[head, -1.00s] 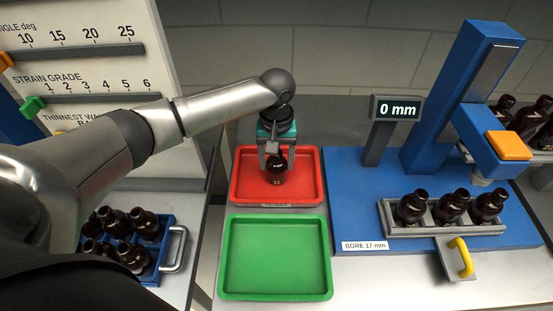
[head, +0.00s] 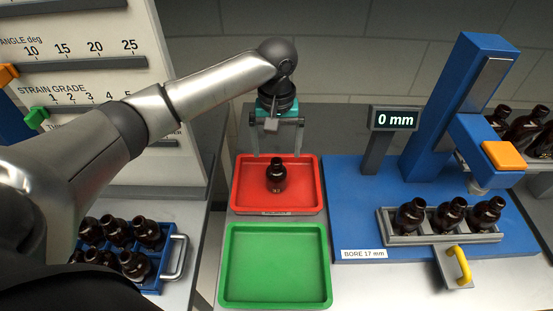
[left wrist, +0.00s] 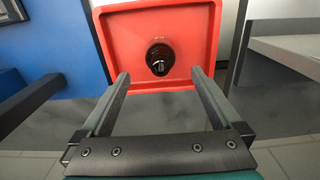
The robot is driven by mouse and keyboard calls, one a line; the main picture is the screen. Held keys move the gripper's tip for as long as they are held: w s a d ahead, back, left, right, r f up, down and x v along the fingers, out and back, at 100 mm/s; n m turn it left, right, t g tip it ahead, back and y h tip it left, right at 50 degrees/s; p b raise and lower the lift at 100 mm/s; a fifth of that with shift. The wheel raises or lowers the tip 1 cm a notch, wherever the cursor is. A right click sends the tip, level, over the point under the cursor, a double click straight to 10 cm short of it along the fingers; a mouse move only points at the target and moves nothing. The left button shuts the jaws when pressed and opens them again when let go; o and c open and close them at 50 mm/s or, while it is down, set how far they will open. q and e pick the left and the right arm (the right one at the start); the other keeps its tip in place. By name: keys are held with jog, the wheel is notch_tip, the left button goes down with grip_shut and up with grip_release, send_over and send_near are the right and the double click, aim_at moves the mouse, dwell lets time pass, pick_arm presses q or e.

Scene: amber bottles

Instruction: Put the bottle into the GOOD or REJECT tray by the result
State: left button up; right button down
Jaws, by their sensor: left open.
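An amber bottle (head: 277,177) stands upright in the red tray (head: 308,197), near its middle. The left wrist view shows the bottle (left wrist: 160,58) from above, inside the red tray (left wrist: 110,40). My left gripper (head: 277,152) is open and empty, above and behind the bottle, with its fingers spread wide and apart from it. In the left wrist view the two fingers (left wrist: 160,75) stand to either side, below the bottle. The green tray (head: 275,293) is empty, in front of the red one. My right gripper is not in view.
A blue gauge stand (head: 370,180) on the right has a display (head: 395,118) reading 0 mm and a grey rack (head: 400,240) with three bottles. A blue crate (head: 170,262) of several bottles stands at left. More bottles stand at far right.

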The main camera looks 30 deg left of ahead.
pick_arm(q)
jog(key=shift+r, duration=2.1)
